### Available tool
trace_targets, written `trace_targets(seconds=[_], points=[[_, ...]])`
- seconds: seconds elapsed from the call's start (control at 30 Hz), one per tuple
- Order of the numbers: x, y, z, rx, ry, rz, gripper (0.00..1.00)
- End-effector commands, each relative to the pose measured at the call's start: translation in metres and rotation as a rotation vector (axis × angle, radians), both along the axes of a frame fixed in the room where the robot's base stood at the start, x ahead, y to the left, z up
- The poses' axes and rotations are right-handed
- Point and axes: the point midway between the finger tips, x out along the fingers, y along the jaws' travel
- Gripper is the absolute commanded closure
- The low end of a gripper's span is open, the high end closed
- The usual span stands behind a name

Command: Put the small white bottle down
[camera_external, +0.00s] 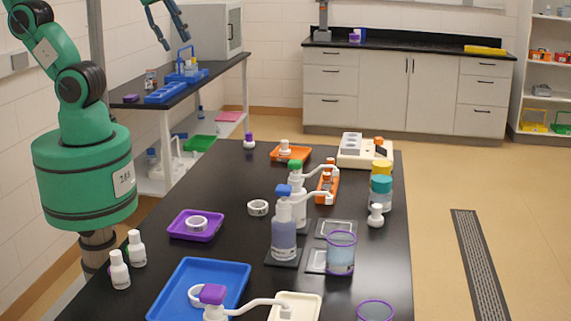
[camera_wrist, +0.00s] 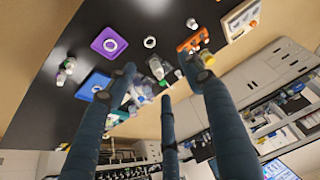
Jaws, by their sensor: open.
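Two small white bottles stand upright at the table's left edge in the external view, one in front (camera_external: 120,270) and one behind it (camera_external: 136,248). A small white bottle with a purple cap (camera_external: 249,140) stands at the table's far end, and another (camera_external: 285,149) is on the orange tray (camera_external: 303,156). I cannot tell which one the task means. My gripper (camera_external: 176,42) is high at the upper left, away from the black table. In the wrist view my gripper (camera_wrist: 163,78) has its fingers spread wide, with nothing seen held between them.
A purple tray (camera_external: 178,229) with a tape ring, a blue tray (camera_external: 225,275) and pump bottles (camera_external: 284,240) crowd the table's middle and front. The black tabletop (camera_external: 215,180) is bare toward the far left.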

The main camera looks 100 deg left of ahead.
Motion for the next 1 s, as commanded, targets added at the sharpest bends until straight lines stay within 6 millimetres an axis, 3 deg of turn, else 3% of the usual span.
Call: trace_targets(seconds=[0.1, 0.3, 0.73, 1.0], points=[[-0.023, -0.011, -0.001, -0.003, -0.027, -0.023, 0.48], [-0.04, -0.019, -0.003, -0.006, -0.046, -0.039, 0.48], [-0.041, -0.019, -0.006, -0.007, -0.047, -0.04, 0.48], [-0.041, -0.019, -0.032, -0.007, -0.047, -0.04, 0.48]])
